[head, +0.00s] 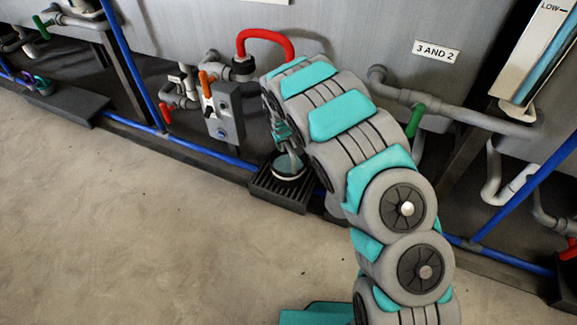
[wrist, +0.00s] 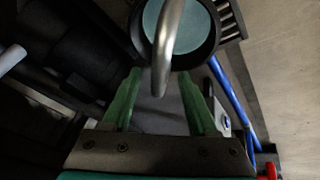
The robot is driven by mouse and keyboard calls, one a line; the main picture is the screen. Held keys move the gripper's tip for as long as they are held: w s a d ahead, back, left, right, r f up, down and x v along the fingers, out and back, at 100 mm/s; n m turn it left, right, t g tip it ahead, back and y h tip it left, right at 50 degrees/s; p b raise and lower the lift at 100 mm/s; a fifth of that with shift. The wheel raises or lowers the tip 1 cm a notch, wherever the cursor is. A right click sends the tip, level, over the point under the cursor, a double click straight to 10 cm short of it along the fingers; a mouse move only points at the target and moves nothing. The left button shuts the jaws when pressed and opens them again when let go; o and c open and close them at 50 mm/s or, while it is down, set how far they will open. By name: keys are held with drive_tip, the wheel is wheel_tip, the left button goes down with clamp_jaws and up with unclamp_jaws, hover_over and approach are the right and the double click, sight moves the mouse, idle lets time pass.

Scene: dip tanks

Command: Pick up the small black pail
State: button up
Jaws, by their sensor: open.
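The small black pail (head: 290,172) stands on a black slatted grate at the foot of the tank, with a pale teal surface inside its dark rim. In the wrist view the pail (wrist: 207,50) is at the top, and its grey metal handle (wrist: 165,48) arches toward me. My gripper (head: 287,138) is just above the pail, pointing down, partly hidden by my arm. In the wrist view my gripper (wrist: 160,80) is open, its green fingers on either side of the handle's near end. I cannot tell whether either finger touches the handle.
The slatted grate (head: 277,191) sits by a blue floor pipe (head: 195,152). A grey valve box (head: 226,118), a red hose (head: 265,36) and a green-handled valve (head: 415,119) are close to my arm. The concrete floor (head: 130,220) in front is clear.

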drive_tip(key=shift+x, duration=2.5)
drive_tip(key=shift+d, duration=0.1)
drive_tip(key=shift+c, duration=0.3)
clamp_jaws()
